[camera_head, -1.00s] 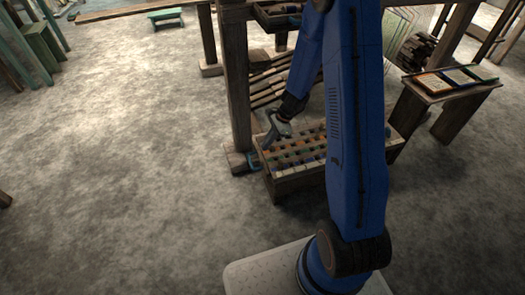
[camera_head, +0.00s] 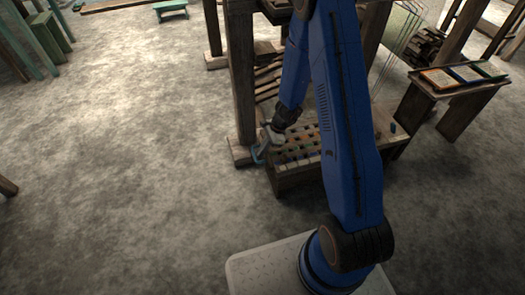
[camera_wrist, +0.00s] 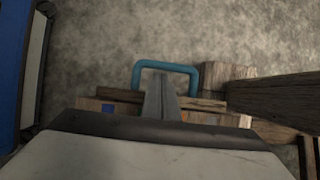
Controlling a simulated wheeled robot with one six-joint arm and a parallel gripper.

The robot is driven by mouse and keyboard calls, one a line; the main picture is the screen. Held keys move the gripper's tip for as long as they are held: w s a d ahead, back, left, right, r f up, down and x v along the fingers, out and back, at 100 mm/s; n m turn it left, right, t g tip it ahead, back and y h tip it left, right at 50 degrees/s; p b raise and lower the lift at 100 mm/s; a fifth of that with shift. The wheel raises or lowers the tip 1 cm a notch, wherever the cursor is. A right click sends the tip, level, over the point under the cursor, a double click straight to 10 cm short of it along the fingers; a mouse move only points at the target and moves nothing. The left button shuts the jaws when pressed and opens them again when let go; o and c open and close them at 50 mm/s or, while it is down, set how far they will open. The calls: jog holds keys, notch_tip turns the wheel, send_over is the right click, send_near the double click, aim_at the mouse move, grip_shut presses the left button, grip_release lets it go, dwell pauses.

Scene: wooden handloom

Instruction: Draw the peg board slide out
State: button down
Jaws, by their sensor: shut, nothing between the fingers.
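The peg board (camera_head: 296,150) is a low wooden box with rows of coloured pegs on top, standing at the foot of the loom. A teal U-shaped handle (camera_head: 258,153) sticks out from its left end. The handle also shows in the wrist view (camera_wrist: 166,66), its bar crossing beyond my fingers. My gripper (camera_head: 264,147) is at the handle, pointing down. In the wrist view my gripper (camera_wrist: 158,90) is shut and empty, its fingers lying inside the handle's outline. I cannot tell whether they are down inside the loop or above it. Part of the board is hidden behind my arm.
A thick loom post (camera_head: 242,80) with a wooden foot (camera_head: 238,150) rises close beside the handle. A bench with flat coloured trays (camera_head: 460,77) stands to the right. The floor left of the board is clear, with a small green stool (camera_head: 171,10) far back.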

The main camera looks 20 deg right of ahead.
jog(key=a, duration=0.6)
jog(key=shift+w+a, duration=0.2)
jog(key=shift+w, duration=0.1)
jog(key=shift+a, duration=0.1)
jog(key=shift+r, duration=0.15)
